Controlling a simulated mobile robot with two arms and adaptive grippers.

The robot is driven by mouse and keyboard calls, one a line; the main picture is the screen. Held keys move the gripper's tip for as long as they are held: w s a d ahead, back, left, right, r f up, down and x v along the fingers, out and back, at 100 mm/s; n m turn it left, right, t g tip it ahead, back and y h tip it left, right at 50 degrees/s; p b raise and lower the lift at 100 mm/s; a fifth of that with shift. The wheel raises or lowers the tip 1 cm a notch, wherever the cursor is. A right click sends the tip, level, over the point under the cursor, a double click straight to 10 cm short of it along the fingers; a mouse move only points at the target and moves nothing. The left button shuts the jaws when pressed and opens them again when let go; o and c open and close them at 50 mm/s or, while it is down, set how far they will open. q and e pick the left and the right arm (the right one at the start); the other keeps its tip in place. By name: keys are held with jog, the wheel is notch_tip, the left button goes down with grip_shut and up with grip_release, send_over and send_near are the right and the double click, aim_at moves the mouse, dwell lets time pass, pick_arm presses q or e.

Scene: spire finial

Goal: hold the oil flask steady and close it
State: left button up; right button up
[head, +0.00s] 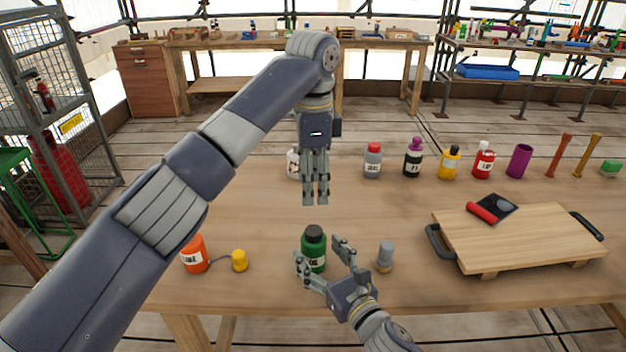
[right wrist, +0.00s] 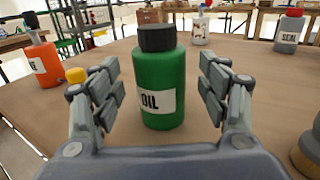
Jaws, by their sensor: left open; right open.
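The oil flask is a green bottle (head: 313,252) with a dark cap (head: 314,233) on its neck, standing upright near the front of the table. In the right wrist view the green flask (right wrist: 162,88) shows an "OIL" label, and its dark cap (right wrist: 156,38) sits on top. My right gripper (head: 322,268) is open, with its fingers on either side of the flask; in the right wrist view gaps show between flask and fingers. My left gripper (head: 316,203) hangs fingers down above the table, behind and above the flask, with nothing in it.
An orange bottle (head: 194,254) and a yellow cap (head: 239,261) stand left of the flask. A grey-topped small item (head: 385,256) stands to the right. A wooden board (head: 520,238) with dark handles lies farther right. Several bottles, including a grey one (head: 372,161), line the back.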

jog(key=v, duration=0.9)
